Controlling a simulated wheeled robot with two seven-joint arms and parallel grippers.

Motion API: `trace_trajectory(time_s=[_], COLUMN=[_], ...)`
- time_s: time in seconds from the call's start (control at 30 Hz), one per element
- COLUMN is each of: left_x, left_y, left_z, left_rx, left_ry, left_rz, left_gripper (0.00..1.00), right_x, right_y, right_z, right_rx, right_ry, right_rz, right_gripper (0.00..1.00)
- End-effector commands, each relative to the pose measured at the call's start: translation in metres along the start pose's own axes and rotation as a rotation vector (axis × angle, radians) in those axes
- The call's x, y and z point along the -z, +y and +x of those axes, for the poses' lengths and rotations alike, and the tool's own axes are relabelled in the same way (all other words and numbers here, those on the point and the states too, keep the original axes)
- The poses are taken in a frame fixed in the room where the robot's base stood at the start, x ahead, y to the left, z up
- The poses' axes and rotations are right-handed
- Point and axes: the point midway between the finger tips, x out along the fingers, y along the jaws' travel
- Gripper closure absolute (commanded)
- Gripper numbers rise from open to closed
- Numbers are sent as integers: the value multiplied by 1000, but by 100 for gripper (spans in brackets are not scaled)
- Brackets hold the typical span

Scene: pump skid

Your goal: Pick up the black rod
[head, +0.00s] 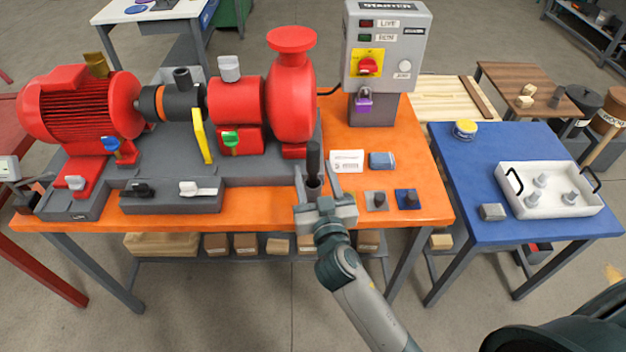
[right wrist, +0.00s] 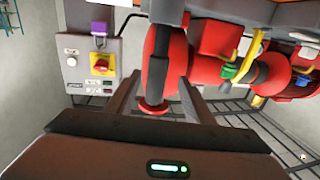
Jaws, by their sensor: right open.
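The black rod (head: 313,158) stands upright near the front edge of the orange bench, its lower end in or behind a small grey piece. My right gripper (head: 316,182) is open, its two fingers on either side of the rod's lower part. In the right wrist view the dark rod (right wrist: 157,75) runs between the spread fingers of the right gripper (right wrist: 158,92), with gaps on both sides. I cannot tell whether either finger touches it. My left gripper is not in view.
The orange bench (head: 437,208) carries a red pump (head: 290,100), a red motor (head: 85,100) and a grey starter box (head: 388,45). A white card (head: 347,161) and small blocks lie right of the rod. A blue table (head: 460,215) with a white tray (head: 530,205) stands right.

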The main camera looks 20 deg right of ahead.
Motion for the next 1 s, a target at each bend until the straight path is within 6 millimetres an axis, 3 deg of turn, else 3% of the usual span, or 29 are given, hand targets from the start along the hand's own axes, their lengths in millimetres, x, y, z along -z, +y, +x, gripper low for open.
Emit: trace_trajectory(time_s=[0.17, 0.4, 0.9, 1.0], left_x=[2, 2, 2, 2], left_y=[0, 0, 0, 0], left_z=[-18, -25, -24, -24], left_rx=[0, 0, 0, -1], left_ry=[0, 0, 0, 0], left_rz=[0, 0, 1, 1], left_gripper=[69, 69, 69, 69], right_x=[4, 0, -1, -1], right_y=[5, 5, 5, 5], right_z=[21, 42, 43, 43], right_rx=[0, 0, 0, 0], right_ry=[0, 0, 0, 0], right_rz=[-4, -1, -1, -1], right_gripper=[52, 52, 52, 76])
